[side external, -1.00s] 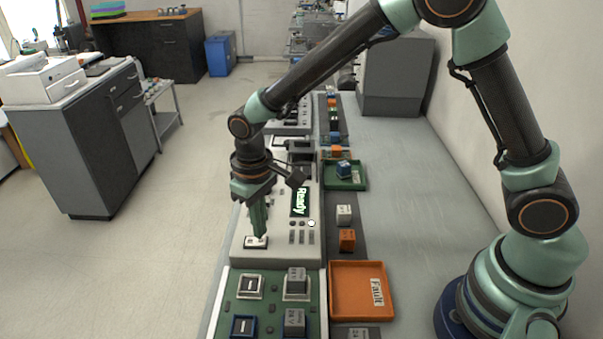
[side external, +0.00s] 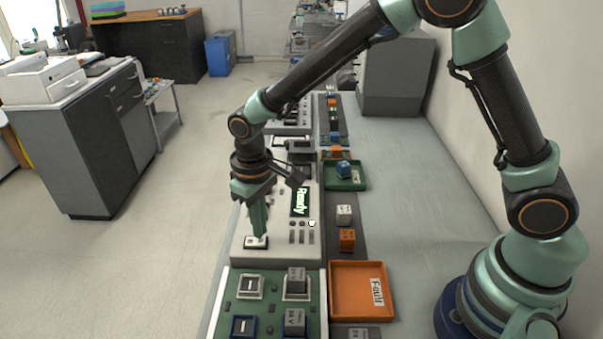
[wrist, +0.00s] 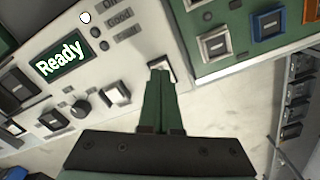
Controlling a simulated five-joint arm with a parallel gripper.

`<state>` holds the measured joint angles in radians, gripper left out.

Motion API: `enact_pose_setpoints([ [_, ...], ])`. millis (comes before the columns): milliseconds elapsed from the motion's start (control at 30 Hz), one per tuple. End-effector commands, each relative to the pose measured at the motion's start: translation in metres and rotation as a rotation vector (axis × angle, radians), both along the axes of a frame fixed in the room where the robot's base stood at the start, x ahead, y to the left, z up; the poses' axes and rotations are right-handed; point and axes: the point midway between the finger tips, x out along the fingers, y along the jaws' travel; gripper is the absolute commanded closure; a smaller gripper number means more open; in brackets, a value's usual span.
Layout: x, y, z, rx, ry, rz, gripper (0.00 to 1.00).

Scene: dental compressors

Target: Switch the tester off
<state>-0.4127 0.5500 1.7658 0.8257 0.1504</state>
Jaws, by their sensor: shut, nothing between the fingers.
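The tester (side external: 282,250) is a pale panel whose green screen (side external: 299,203) reads "Ready". The screen also shows in the wrist view (wrist: 61,57), with a lit white lamp (wrist: 85,18) beside it. A white rocker switch (side external: 255,243) in a dark frame sits at the panel's near left corner. In the wrist view the switch (wrist: 160,66) shows just past my fingertips, partly hidden by them. My gripper (side external: 260,236) is shut and empty, pointing down with its tips at the switch. I cannot tell whether they touch it. The shut fingers also show in the wrist view (wrist: 159,76).
A green board (side external: 270,305) with several square sockets and grey blocks lies in front of the tester. An orange tray (side external: 361,312) labelled "Fault" and a green tray (side external: 358,181) stand to the right. White (side external: 344,215) and orange (side external: 347,239) cubes sit on the dark strip.

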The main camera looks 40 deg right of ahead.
Motion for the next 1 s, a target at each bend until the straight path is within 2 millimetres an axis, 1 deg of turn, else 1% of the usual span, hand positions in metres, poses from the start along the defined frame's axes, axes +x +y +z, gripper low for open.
enact_pose_setpoints([
  [1000, 0.000, 0.000, -0.013, 0.000, 0.001, 0.000, 1.00],
])
